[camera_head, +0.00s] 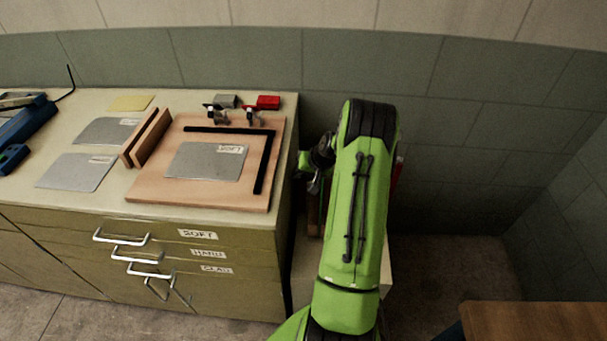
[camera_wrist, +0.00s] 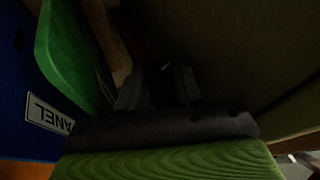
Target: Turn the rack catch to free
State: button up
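I cannot make out the rack catch in either view. In the wrist view my gripper (camera_wrist: 160,88) shows as two dark finger shapes in deep shadow. A small pale sliver (camera_wrist: 165,67) lies near the tips, too dark to name. Whether the fingers are apart or hold something is unclear. In the head view my green arm reaches down past the right end of the cabinet and hides most of what stands there. A red edge (camera_head: 399,174) shows just right of the arm.
The cabinet (camera_head: 90,200) carries a wooden board (camera_head: 150,190) with a metal sheet. Floor (camera_head: 450,265) is open at right, before a brown tabletop (camera_head: 535,322).

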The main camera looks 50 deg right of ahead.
jog(key=c, duration=0.4)
jog(key=shift+w+a+g+h, duration=0.15)
jog(key=shift+g+h, duration=0.25)
jog(key=shift+g, duration=0.2)
jog(key=o, duration=0.8)
jog(key=shift+r, duration=0.1)
jog(key=shift+c, duration=0.2)
jog(key=p+v, duration=0.2)
jog(key=v, duration=1.3)
jog(key=shift+r+p, duration=0.3)
jog(key=shift+p, duration=0.1)
